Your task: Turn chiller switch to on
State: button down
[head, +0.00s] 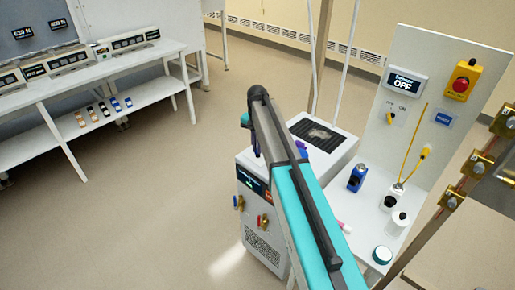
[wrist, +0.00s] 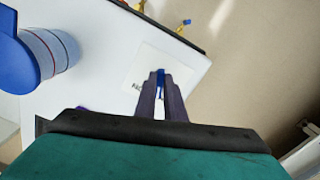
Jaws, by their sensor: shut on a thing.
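The chiller (head: 258,228) is a white box in the middle of the head view, with a dark display strip and coloured valves on its front. In the wrist view, the switch (wrist: 160,82) is a small blue piece on a white plate (wrist: 188,65) on a white surface. My gripper (wrist: 161,77) has its purple fingers closed around the blue piece. Its fingers hide most of the switch, so its position cannot be told.
A banded blue cylinder (wrist: 60,50) stands close at the left of the wrist view. Right of the chiller, a white panel (head: 436,60) carries a display (head: 403,86) reading OFF and a red stop button (head: 460,85). Bottles stand before it. Open floor (head: 170,190) lies left.

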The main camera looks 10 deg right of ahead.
jog(key=shift+w+m+b, duration=0.1)
jog(key=shift+m+b, duration=0.5)
jog(key=shift+m, duration=1.4)
jog(key=c, duration=1.8)
grip_release()
jog(key=shift+c, duration=0.2)
jog(key=shift+r, duration=0.15)
notch_tip(320, 180, up, 14)
jog(key=b, duration=0.3)
jog(key=shift+f+b, duration=0.2)
jog(key=shift+b, duration=0.2)
